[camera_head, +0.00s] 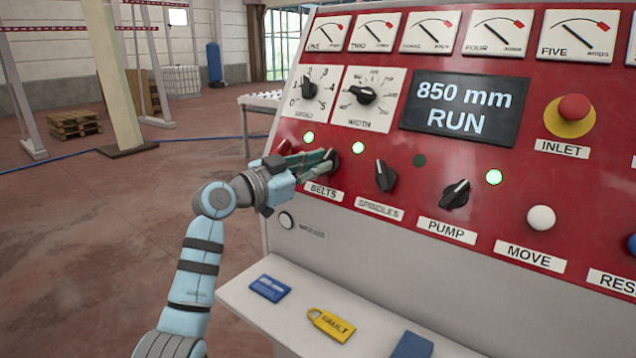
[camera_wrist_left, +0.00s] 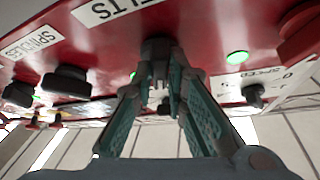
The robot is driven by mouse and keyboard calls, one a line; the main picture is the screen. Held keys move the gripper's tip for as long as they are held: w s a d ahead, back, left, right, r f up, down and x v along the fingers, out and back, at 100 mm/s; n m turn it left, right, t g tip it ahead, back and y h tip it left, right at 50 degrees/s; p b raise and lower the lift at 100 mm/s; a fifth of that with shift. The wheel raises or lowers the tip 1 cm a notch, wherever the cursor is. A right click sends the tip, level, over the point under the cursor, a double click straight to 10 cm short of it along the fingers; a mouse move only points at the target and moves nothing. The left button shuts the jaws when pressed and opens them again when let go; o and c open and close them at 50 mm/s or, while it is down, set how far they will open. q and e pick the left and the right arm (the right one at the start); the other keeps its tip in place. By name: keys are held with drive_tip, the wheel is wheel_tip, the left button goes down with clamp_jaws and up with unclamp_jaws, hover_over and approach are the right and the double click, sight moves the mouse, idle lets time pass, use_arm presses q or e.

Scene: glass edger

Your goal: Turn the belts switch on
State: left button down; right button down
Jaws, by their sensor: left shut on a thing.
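The belts switch is a dark rotary knob on the red panel, above the "BELTS" label (camera_head: 323,192). My left gripper (camera_head: 328,162) is at this knob, with its fingers closed around it, and they hide most of it. In the left wrist view the two fingers (camera_wrist_left: 160,85) converge on the dark knob (camera_wrist_left: 158,48); its exact angle is hard to read. A green lamp (camera_head: 308,137) is lit to the upper left of the knob, and another green lamp (camera_head: 358,147) is lit to its right. My right gripper is not in view.
The spindles knob (camera_head: 385,177) and pump knob (camera_head: 455,195) sit to the right, with a dark lamp (camera_head: 419,160) between. A display (camera_head: 464,107) reads "850 mm RUN". A red inlet button (camera_head: 574,108) is at right.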

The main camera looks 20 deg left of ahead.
use_arm(q)
drive_tip(key=shift+w+a+m+g+h+b, duration=0.1)
drive_tip(key=shift+m+g+h+b, duration=0.45)
drive_tip(key=shift+m, duration=0.75)
drive_tip(key=c, duration=1.6)
unclamp_jaws()
drive_tip(key=v, duration=1.2)
